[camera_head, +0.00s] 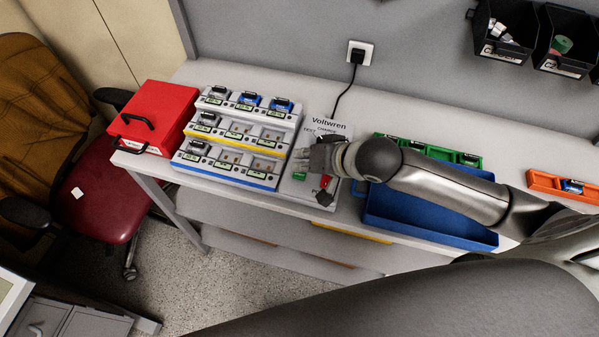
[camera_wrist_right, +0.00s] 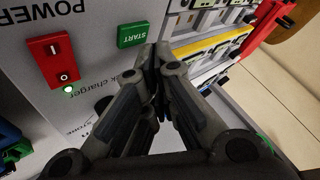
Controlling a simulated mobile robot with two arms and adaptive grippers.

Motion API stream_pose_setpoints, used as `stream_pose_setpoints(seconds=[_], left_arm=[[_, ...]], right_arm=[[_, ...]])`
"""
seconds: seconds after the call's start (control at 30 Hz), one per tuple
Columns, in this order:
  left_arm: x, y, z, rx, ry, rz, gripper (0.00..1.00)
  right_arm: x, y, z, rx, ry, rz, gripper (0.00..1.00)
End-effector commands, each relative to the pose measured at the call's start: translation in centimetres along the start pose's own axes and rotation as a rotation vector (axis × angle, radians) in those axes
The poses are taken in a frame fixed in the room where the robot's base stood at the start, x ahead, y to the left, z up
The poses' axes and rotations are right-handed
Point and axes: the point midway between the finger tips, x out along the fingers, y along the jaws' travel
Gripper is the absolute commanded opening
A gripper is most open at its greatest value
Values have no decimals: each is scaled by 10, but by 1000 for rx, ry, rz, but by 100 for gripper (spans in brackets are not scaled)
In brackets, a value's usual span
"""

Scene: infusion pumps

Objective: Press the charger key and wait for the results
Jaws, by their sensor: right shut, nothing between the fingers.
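The charger (camera_head: 322,124), a pale panel marked Voltwren, stands on the bench by the wall, with smaller lettering below its name. My right gripper (camera_head: 308,158) is over its middle, shut and empty, and hides part of the panel. In the right wrist view the shut fingertips (camera_wrist_right: 157,62) are beside the green START key (camera_wrist_right: 132,35); I cannot tell whether they touch the panel. My left gripper is not in view.
A stepped rack (camera_head: 237,132) with several battery bays stands left of the charger, then a red case (camera_head: 160,115). A blue tray (camera_head: 430,215) and a green holder (camera_head: 425,149) are at the right, partly under my right arm. A cable runs to the wall socket (camera_head: 359,52).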

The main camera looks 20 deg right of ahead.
Motion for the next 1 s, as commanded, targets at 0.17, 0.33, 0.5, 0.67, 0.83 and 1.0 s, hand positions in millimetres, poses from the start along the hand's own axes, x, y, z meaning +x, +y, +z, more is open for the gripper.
stream_pose_setpoints(seconds=[0.17, 0.33, 0.5, 0.67, 0.83, 1.0], left_arm=[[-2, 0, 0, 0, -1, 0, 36], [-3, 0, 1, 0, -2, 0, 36], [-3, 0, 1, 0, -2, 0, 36], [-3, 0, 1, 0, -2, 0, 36], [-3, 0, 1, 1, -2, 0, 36], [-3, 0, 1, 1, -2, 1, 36]], right_arm=[[2, 2, 2, 1, -1, 0, 0], [6, 4, 4, 1, 0, 1, 0], [6, 4, 4, 0, 0, 0, 0], [6, 4, 4, 0, 0, 0, 0], [7, 5, 5, 0, 0, 0, 0], [8, 6, 6, 0, 0, 0, 0]])
